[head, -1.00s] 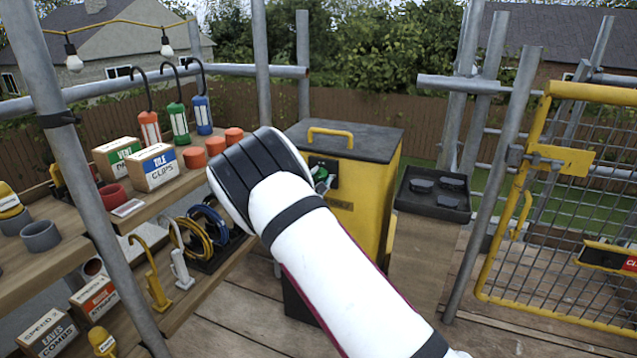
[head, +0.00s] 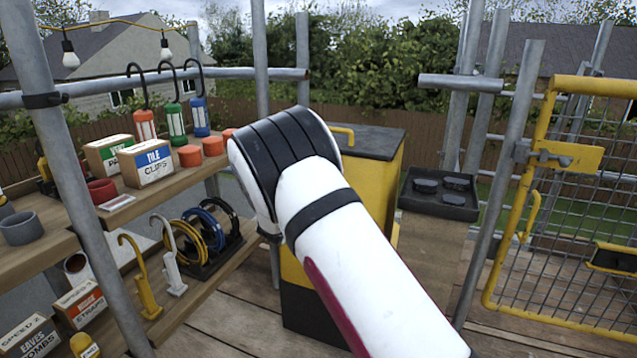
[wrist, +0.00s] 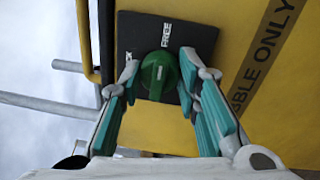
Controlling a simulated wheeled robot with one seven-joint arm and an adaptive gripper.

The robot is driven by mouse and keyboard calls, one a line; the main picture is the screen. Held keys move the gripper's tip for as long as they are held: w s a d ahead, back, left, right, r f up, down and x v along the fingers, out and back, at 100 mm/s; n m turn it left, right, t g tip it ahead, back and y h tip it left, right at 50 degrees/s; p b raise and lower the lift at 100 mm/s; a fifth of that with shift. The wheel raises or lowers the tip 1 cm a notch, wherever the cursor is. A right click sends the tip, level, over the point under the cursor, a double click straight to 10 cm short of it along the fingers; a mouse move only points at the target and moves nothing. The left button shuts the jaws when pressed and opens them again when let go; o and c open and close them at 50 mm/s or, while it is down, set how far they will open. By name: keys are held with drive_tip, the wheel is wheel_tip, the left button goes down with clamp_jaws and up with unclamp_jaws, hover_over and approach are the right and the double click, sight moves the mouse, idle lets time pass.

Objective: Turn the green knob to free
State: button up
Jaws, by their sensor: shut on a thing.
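The green knob (wrist: 158,78) sits on a dark plate (wrist: 205,40) on the yellow box's face in the wrist view. The word FREE (wrist: 165,34) is on the plate just above the knob there. A second mark to its left is too small to read. A pale line shows on the knob, but I cannot tell which mark it points to. My gripper (wrist: 159,69) is shut on the knob, one teal-padded finger on each side. In the head view my arm hides the knob and gripper; the yellow box (head: 377,188) shows behind it.
Shelves with labelled boxes (head: 150,166), lanterns and cable coils (head: 210,230) stand at the left. A black tray (head: 438,197) lies right of the yellow box. A yellow mesh gate (head: 545,150) and scaffold poles stand at the right. Bare deck boards lie in front.

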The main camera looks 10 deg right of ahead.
idle(0.4)
drive_tip(key=o, duration=1.2)
drive_tip(key=shift+c, duration=0.2)
drive_tip(key=v, duration=1.2)
drive_tip(key=shift+f, duration=0.1)
